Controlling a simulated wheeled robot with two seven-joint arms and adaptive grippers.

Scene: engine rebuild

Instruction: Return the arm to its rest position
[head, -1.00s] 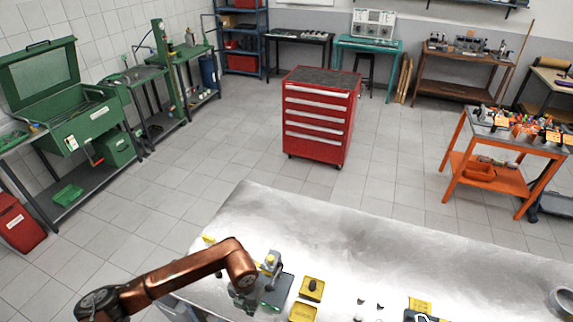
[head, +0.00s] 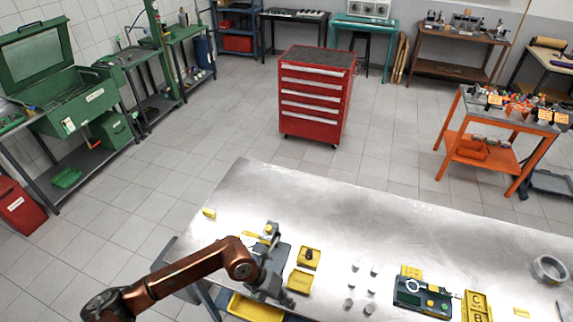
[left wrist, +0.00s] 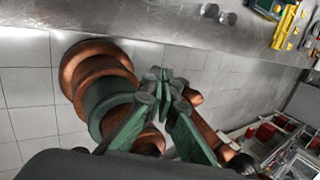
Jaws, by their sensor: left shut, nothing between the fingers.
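My left arm (head: 180,276), copper-coloured, comes in from the lower left and reaches the near left end of the metal workbench (head: 340,215). My left gripper (head: 272,292) is dark and small in the head view, beside the yellow trays, and partly hard to make out. In the left wrist view its green fingers (left wrist: 164,84) are together at the tips with nothing between them. Copper links of an arm and pale floor tiles show behind them. My right gripper is in neither view.
Yellow trays (head: 300,281) and several small metal parts (head: 370,306) lie on the bench. A dark measuring case (head: 424,296), a yellow lettered box (head: 477,306) and a metal ring (head: 549,269) are further right. The bench's middle and far part are clear. A red tool cabinet (head: 315,98) stands beyond.

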